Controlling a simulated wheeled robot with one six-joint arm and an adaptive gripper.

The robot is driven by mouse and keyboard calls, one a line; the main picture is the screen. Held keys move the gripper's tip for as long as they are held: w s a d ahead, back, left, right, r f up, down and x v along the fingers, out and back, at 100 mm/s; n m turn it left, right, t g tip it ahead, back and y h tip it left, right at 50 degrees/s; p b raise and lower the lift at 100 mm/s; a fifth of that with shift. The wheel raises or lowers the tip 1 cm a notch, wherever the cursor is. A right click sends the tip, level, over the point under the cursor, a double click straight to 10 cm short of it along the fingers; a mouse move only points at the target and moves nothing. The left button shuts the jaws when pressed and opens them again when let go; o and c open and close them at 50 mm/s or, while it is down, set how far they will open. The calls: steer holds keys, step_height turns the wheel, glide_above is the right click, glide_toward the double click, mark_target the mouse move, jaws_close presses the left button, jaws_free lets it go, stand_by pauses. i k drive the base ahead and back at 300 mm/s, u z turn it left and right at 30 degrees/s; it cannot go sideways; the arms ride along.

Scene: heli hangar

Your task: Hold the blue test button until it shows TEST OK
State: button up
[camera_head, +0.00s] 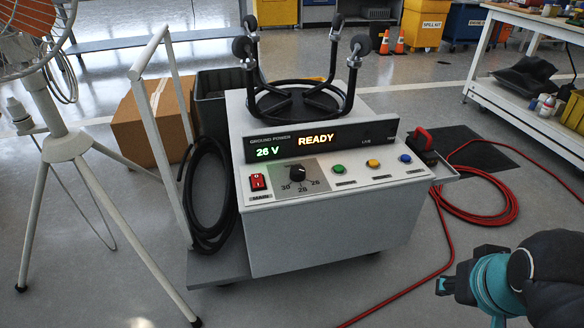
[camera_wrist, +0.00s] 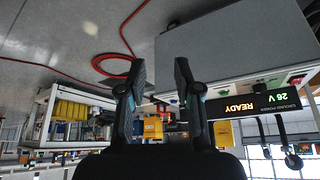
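The blue button (camera_head: 405,158) is at the right end of the button row on the ground power cart (camera_head: 330,235), beside a yellow button (camera_head: 373,163) and a green button (camera_head: 339,168). The cart's display (camera_head: 315,141) reads READY and 26 V. In the wrist view the scene is upside down, with the display (camera_wrist: 240,106) right of my gripper (camera_wrist: 159,70). The two dark fingers are apart with nothing between them. I cannot make out the blue button there. My arm's end shows at lower right in the head view, well apart from the button.
A red main switch (camera_head: 258,182) and a black knob (camera_head: 297,173) share the panel. A red cable (camera_head: 480,212) loops on the floor right of the cart. A tripod stand (camera_head: 70,148) is at left, a white bench (camera_head: 535,118) at right.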

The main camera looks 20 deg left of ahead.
mark_target(406, 158)
steer(key=k, duration=0.5)
steer(key=u, duration=0.9)
steer(key=i, duration=0.9)
steer(key=z, duration=1.65)
